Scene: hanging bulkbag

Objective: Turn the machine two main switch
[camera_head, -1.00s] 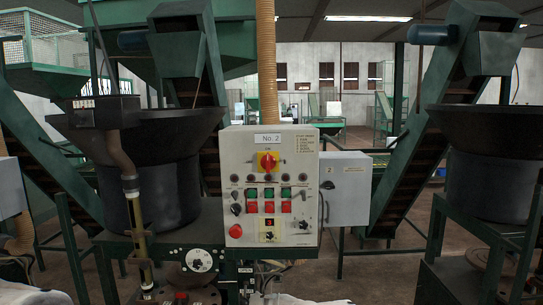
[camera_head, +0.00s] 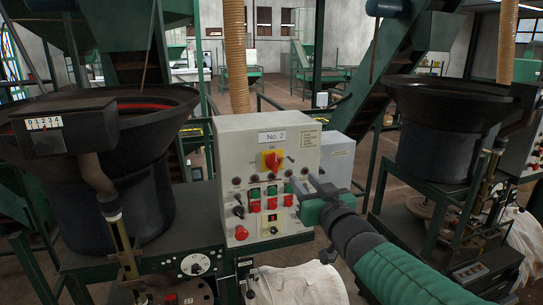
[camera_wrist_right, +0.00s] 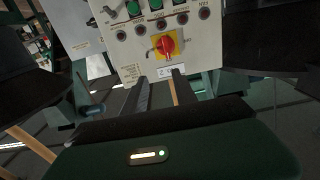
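The No. 2 control box (camera_head: 233,150) stands in the middle of the head view. Its main switch is a red knob on a yellow plate (camera_head: 272,160), high on the front panel under the "No. 2" label. My right gripper (camera_head: 316,184) is in front of the panel's right side, to the right of and lower than the switch. In the right wrist view the panel appears upside down, with the switch (camera_wrist_right: 167,45) ahead of my fingertips (camera_wrist_right: 163,80). The fingers are apart with nothing between them, and do not touch the switch. My left gripper is not in view.
Below the switch are several green and red buttons (camera_head: 272,203) and a red emergency knob (camera_head: 241,232). A grey side box (camera_head: 338,158) adjoins on the right. Dark hoppers (camera_head: 150,190) stand on both sides. A white bag (camera_head: 300,285) lies below.

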